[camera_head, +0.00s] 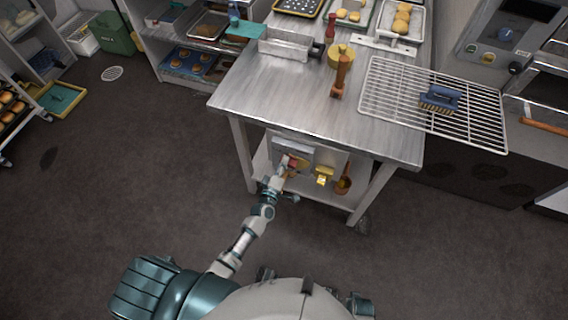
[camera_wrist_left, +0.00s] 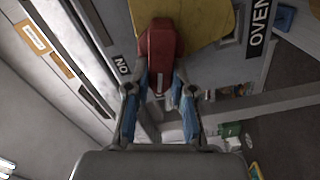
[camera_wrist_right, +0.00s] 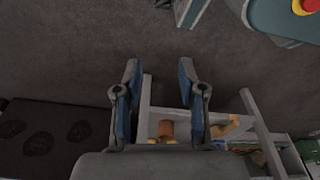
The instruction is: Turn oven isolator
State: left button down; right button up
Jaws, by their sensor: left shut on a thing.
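The oven isolator is a grey box (camera_head: 279,146) under the near end of the steel table, with a red handle (camera_head: 292,162) on its front. In the left wrist view the red handle (camera_wrist_left: 160,52) stands in front of a yellow plate (camera_wrist_left: 205,18), next to a label reading "OVEN" (camera_wrist_left: 259,28). My left gripper (camera_head: 284,172) reaches it from below; its blue-padded fingers (camera_wrist_left: 168,82) are shut on the handle from both sides. The handle hides its own pivot. My right gripper (camera_wrist_right: 159,75) is open and empty above the floor.
The steel table (camera_head: 280,95) stands above the isolator, with a wire rack (camera_head: 400,100) and a blue brush (camera_head: 440,97) on top. A yellow padlock-like thing (camera_head: 324,176) and a copper-coloured vessel (camera_head: 343,184) are right of the isolator. The floor (camera_head: 150,190) to the left is clear.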

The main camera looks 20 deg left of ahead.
pick_arm(q)
jog(key=shift+a+f+n+b, duration=0.15)
jog(key=shift+n+b, duration=0.2)
jog(key=shift+n, duration=0.6)
jog(key=shift+f+n+b, duration=0.1)
jog(key=shift+n+b, duration=0.2)
jog(key=shift+n, duration=0.65)
pick_arm(e)
jog(key=shift+w+r, duration=0.45)
jog(key=shift+r, duration=0.4)
jog(key=shift+w+r, duration=0.4)
jog(key=shift+r, duration=0.45)
pick_arm(q)
jog(key=c, duration=1.3)
grip_release()
jog(key=o, duration=0.3)
jog(key=shift+w, duration=0.1)
jog(key=shift+f, duration=0.15)
pick_arm(e)
jog(key=shift+w+a, duration=0.1)
jog(key=shift+w, duration=0.05)
pick_arm(q)
jog(key=s, duration=1.2)
jog(key=shift+a, duration=0.25)
